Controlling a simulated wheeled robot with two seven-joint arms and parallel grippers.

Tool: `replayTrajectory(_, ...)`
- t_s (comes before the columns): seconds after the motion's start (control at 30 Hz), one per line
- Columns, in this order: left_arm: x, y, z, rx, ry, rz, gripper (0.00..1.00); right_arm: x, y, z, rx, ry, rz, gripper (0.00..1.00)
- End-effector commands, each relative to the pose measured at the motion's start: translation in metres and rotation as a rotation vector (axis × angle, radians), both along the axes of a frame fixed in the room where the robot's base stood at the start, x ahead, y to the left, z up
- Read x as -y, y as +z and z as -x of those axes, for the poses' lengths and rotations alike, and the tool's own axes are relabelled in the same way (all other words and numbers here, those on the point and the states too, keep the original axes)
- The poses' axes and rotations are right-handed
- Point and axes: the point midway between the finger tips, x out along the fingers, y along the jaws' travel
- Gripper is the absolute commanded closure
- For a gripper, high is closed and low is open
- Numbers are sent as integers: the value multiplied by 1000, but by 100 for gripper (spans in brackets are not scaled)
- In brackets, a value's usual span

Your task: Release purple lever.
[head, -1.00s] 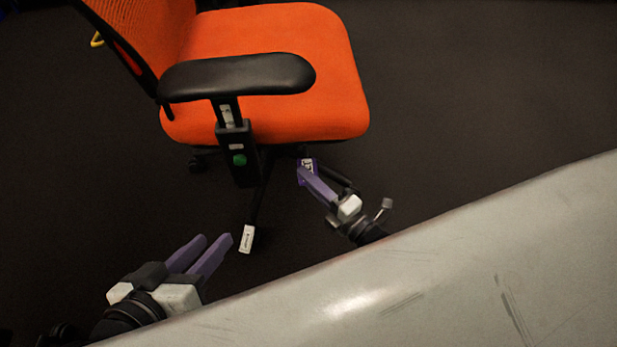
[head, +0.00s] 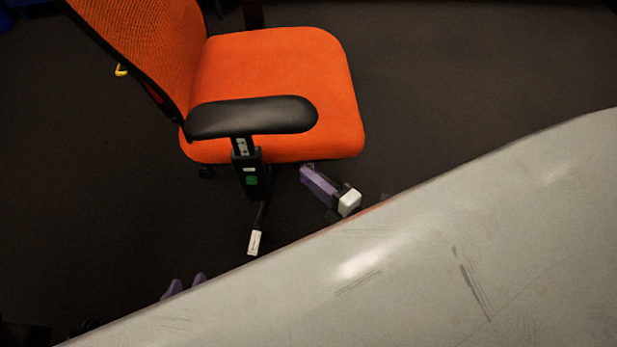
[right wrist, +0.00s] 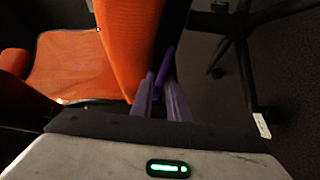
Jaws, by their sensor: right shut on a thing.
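The purple lever (right wrist: 165,62) shows in the right wrist view as a thin, bright purple strip between my fingers, beside the orange chair. My right gripper (right wrist: 160,84) is shut on it. In the head view, my right gripper (head: 308,174) is under the front of the chair seat, and its fingers hide most of the lever there. My left gripper (head: 186,283) shows only two purple fingertips past the table edge. They are apart with nothing between them; the rest is hidden by the table.
The orange office chair (head: 285,85) with a black armrest (head: 255,116) stands beyond the table. The worn pale table (head: 420,235) fills the lower right, its edge close to both grippers. A white-labelled chair leg (head: 254,242) lies between them. Dark floor is clear at right.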

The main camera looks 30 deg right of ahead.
Motion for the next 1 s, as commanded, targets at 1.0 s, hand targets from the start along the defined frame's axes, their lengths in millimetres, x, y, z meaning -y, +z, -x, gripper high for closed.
replayTrajectory(1.0,-3,13,1,19,10,-2,69,9,13,19,14,-3,0,73)
